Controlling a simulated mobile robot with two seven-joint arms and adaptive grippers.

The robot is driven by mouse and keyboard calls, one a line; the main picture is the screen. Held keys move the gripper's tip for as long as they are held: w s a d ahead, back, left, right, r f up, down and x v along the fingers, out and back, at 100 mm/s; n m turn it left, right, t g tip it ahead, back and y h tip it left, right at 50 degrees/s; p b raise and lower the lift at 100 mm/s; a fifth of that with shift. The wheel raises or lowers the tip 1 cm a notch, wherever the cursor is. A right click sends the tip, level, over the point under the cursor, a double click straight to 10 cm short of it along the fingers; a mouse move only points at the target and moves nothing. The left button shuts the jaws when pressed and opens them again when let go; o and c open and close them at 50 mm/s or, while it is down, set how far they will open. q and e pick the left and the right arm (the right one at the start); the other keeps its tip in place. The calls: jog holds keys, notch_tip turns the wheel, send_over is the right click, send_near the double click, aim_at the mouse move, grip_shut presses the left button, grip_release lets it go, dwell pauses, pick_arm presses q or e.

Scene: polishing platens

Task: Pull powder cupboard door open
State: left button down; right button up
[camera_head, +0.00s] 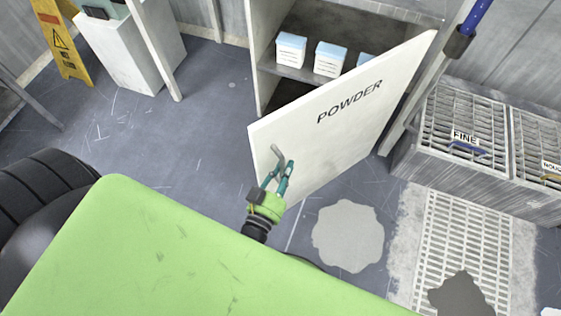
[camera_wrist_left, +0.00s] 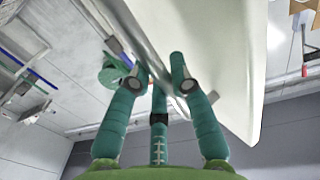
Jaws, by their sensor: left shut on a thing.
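The white powder cupboard (camera_head: 258,40) stands at the top middle of the head view. Its door (camera_head: 325,145), marked POWDER, stands swung out from the cupboard, and the inside shows. In the left wrist view the gripper fingers (camera_wrist_left: 158,75) close around the handle beside the pale door panel (camera_wrist_left: 225,60). My right gripper is not in view.
A grey puddle (camera_head: 348,236) and a floor grate (camera_head: 462,235) lie in front. A yellow warning sign (camera_head: 62,42) and white cabinet (camera_head: 135,50) stand at left. The floor left of the door is clear.

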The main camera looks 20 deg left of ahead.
pick_arm(q)
jog(key=shift+d, duration=0.1)
dwell(0.3)
jog(key=c, duration=1.1)
grip_release()
jog(key=s, duration=1.2)
jog(key=shift+d, duration=0.1)
jog(key=shift+c, duration=0.4)
